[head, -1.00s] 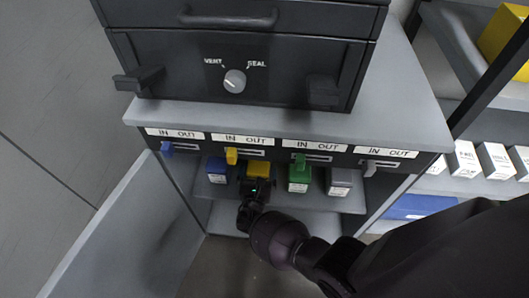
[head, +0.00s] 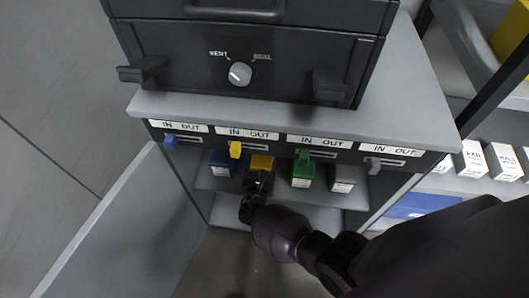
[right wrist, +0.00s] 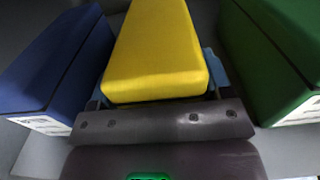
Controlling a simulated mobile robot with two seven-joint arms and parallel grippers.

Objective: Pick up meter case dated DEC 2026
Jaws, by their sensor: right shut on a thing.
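Several meter cases stand side by side on the upper shelf of the open cabinet: a blue case (head: 220,163), a yellow case (head: 262,162), a green case (head: 303,174) and a grey case (head: 343,178). White labels show on some fronts, but I cannot read a date on any. My right gripper (head: 260,176) is at the front of the yellow case and shut on it. The right wrist view shows the yellow case (right wrist: 155,50) between the blue case (right wrist: 55,65) and the green case (right wrist: 280,60), with my right gripper (right wrist: 158,100) at its near end. My left gripper is not visible.
Coloured levers, such as a yellow lever (head: 235,149), sit under IN/OUT labels above the cases. A black box with a VENT/SEAL knob (head: 240,74) stands on the cabinet top (head: 415,100). The open door (head: 110,225) is at left. White boxes (head: 473,160) stand on a right-hand shelf.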

